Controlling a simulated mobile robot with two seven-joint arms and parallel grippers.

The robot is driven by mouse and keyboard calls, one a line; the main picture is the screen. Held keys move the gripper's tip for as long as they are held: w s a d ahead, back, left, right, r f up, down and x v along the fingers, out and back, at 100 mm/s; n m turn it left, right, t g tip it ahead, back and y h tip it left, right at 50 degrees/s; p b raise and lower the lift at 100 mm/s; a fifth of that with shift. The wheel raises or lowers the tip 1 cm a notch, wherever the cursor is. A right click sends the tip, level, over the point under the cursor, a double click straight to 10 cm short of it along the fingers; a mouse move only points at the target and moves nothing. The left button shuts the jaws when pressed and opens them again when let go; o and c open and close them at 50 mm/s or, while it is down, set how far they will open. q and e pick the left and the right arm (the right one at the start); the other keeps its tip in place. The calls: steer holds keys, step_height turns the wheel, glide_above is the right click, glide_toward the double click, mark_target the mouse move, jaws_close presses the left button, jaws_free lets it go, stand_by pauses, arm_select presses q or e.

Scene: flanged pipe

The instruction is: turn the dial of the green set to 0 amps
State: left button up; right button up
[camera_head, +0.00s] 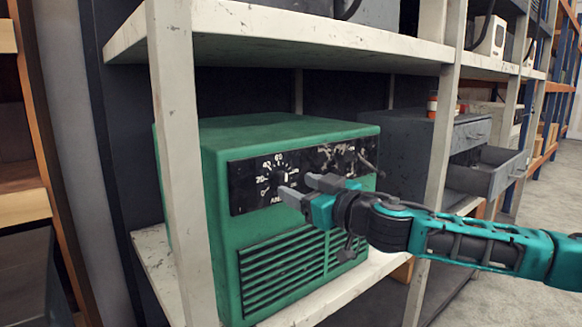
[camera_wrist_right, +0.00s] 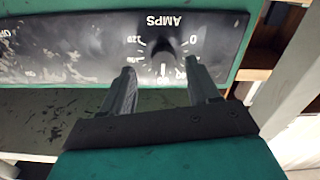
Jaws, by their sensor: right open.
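The green set (camera_head: 222,200) stands on a shelf, with a worn black panel (camera_head: 243,196) across its upper front. Its AMPS dial (camera_head: 278,176) is at the left part of that panel; where it points is too small to tell. In the right wrist view the panel appears upside down, with the dark dial knob (camera_wrist_right: 163,48) beyond the fingertips, 0 to its right and 120 to its left. My right gripper (camera_head: 299,187) is open in front of the dial. Its fingers (camera_wrist_right: 160,68) are either side of the knob's line; contact is not clear. My left gripper is out of view.
A white shelf post (camera_head: 180,150) stands left of the set, another (camera_head: 440,150) to its right. A shelf board (camera_head: 290,40) runs above. A grey cabinet (camera_head: 405,150) with an open drawer (camera_head: 490,180) is at right.

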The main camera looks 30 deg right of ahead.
mark_target(286, 183)
steer(key=shift+w+a+r+p, duration=0.25)
steer(key=shift+w+r+p, duration=0.1)
steer(key=shift+p, duration=0.1)
steer(key=shift+w+f+p, duration=0.15)
steer(key=shift+w+p, duration=0.45)
steer(key=shift+w, duration=0.2)
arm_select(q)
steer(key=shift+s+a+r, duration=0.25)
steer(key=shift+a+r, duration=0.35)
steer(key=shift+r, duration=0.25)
arm_select(e)
steer(key=shift+w+f, duration=0.25)
steer(key=shift+w, duration=0.2)
steer(key=c, duration=1)
arm_select(q)
steer(key=shift+p, duration=0.3)
arm_select(e)
steer(key=shift+c, duration=0.2)
